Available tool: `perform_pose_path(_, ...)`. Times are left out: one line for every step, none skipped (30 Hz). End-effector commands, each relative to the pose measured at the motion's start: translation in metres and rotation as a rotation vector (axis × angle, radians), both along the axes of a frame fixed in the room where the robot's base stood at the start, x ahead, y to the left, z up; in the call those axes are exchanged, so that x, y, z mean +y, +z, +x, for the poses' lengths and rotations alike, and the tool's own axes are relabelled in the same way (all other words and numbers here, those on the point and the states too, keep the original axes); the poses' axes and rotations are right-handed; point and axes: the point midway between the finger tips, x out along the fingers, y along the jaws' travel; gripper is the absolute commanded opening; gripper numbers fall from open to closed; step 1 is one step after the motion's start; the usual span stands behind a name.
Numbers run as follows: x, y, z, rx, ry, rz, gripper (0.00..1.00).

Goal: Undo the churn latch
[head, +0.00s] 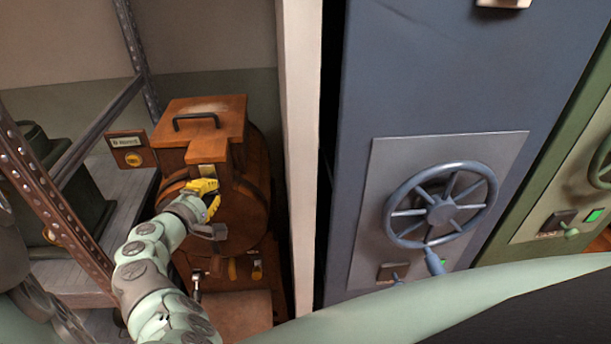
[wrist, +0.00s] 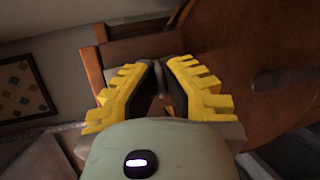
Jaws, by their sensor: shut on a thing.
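The wooden churn (head: 241,208) is a round brown barrel with a boxy lid (head: 205,112) on top; the lid looks closed and bears a dark handle. A pale brass latch piece (head: 212,171) sits on the front below the lid. My gripper (head: 213,196) with yellow fingers is at the churn's front, just under that piece. In the wrist view the fingers of my gripper (wrist: 161,75) converge on a small dark piece between the tips, apparently part of the churn latch. The fingers hide most of the latch, so its exact position cannot be told.
A metal shelf rack (head: 92,125) with dark green items stands at left, close to my arm. A small sign with a yellow button (head: 133,159) is beside the churn. A white post (head: 299,150) and a blue safe with a wheel (head: 441,207) stand at right.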

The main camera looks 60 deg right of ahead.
Motion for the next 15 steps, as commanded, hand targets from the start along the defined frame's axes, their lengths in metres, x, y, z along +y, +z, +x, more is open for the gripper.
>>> perform_pose_path(0.001,0.0014,0.0002,0.005,0.002,0.008,0.0)
perform_pose_path(0.0012,0.0007,0.0002,0.008,0.002,0.009,0.0)
perform_pose_path(0.0014,0.0007,0.0001,0.009,0.003,0.012,0.0)
perform_pose_path(0.0015,0.0009,0.0001,0.011,0.002,0.013,0.0)
perform_pose_path(0.0016,0.0011,0.0001,0.013,0.003,0.015,0.0)
perform_pose_path(0.0017,0.0013,-0.0001,0.016,0.004,0.018,0.0)
perform_pose_path(0.0019,0.0019,-0.0002,0.019,0.004,0.02,0.0)
perform_pose_path(0.0021,0.0024,-0.0003,0.021,0.004,0.024,0.0)
perform_pose_path(0.0023,0.0033,-0.0004,0.025,0.004,0.029,0.0)
perform_pose_path(0.0027,0.004,-0.0007,0.029,0.003,0.034,0.0)
perform_pose_path(0.003,0.0048,-0.0009,0.033,0.003,0.04,0.0)
perform_pose_path(0.0034,0.006,-0.0012,0.042,0.003,0.05,0.0)
perform_pose_path(0.0037,0.0072,-0.0016,0.048,0.003,0.057,0.0)
perform_pose_path(0.0042,0.0085,-0.0019,0.056,0.004,0.065,0.0)
perform_pose_path(0.0049,0.0103,-0.0023,0.067,0.004,0.079,0.0)
